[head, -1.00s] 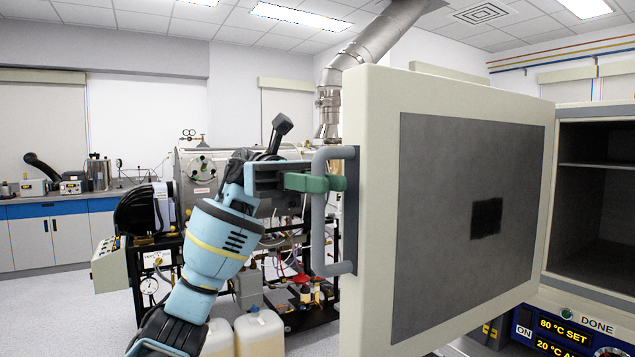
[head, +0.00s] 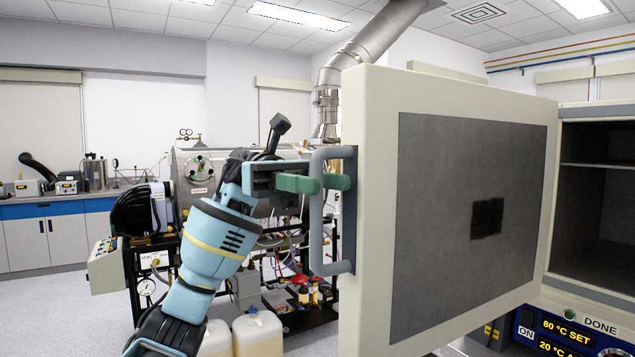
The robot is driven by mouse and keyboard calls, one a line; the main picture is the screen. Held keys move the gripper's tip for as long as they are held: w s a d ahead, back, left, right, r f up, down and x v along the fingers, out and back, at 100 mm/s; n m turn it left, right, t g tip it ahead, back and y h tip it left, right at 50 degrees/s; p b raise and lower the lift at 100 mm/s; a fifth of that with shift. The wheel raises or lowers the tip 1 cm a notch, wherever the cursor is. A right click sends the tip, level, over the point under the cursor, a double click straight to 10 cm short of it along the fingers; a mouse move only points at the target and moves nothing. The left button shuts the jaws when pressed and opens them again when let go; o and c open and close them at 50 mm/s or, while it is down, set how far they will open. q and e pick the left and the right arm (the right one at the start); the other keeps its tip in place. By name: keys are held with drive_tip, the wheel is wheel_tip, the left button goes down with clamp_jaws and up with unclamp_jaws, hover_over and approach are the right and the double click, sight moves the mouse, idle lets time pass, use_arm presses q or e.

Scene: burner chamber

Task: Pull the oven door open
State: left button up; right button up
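The oven door (head: 372,215) stands swung wide open, its grey inner panel facing me. The oven (head: 603,190) is to its right, with its dark interior and a shelf showing. The grey door handle (head: 317,230) is a vertical bar on the door's left edge. My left gripper (head: 320,183) is at the upper part of the handle, its green fingers spread to either side of the bar. Whether a finger still touches the bar I cannot tell. My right gripper is not in view.
A lit control panel (head: 567,336) sits below the oven. A rig with a metal cylinder (head: 225,172) and piping stands behind my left arm, with pale jugs (head: 258,334) on the floor. A bench (head: 60,228) lines the far left wall. Floor at the left is clear.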

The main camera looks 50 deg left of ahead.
use_arm(q)
drive_tip(key=a, duration=0.7)
drive_tip(key=shift+s+a, duration=0.25)
drive_tip(key=shift+a, duration=0.15)
idle(0.6)
